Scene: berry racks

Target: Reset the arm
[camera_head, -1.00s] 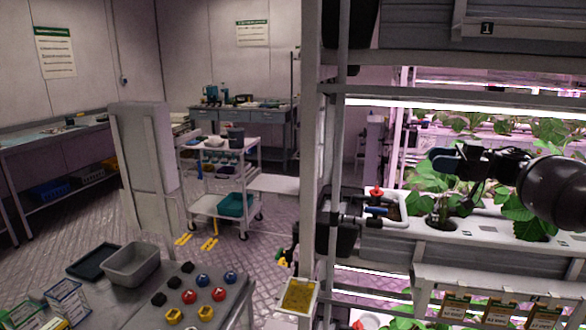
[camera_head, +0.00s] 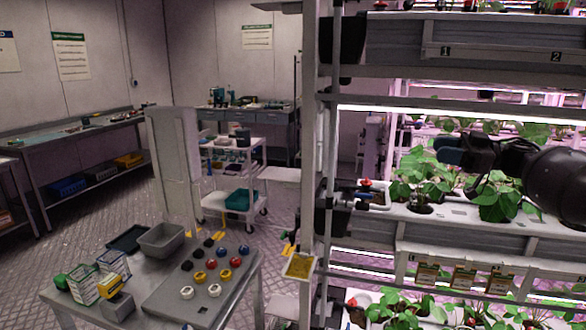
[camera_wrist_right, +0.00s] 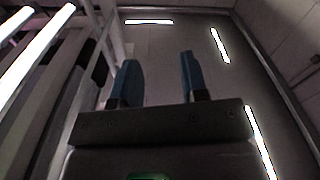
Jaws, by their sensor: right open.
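My right arm comes in from the right edge of the head view. Its dark gripper (camera_head: 448,150) is in front of the plant rack, at the height of the lit shelf's plants (camera_head: 497,198). In the right wrist view the two blue fingers (camera_wrist_right: 160,62) stand apart with nothing between them. They point up toward the ceiling, with light strips (camera_wrist_right: 149,22) beyond. My left gripper is not in view.
The rack's upright post (camera_head: 309,150) stands left of the arm. A grey table (camera_head: 128,312) holds a grey bin (camera_head: 161,239), boxes and several coloured knobs.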

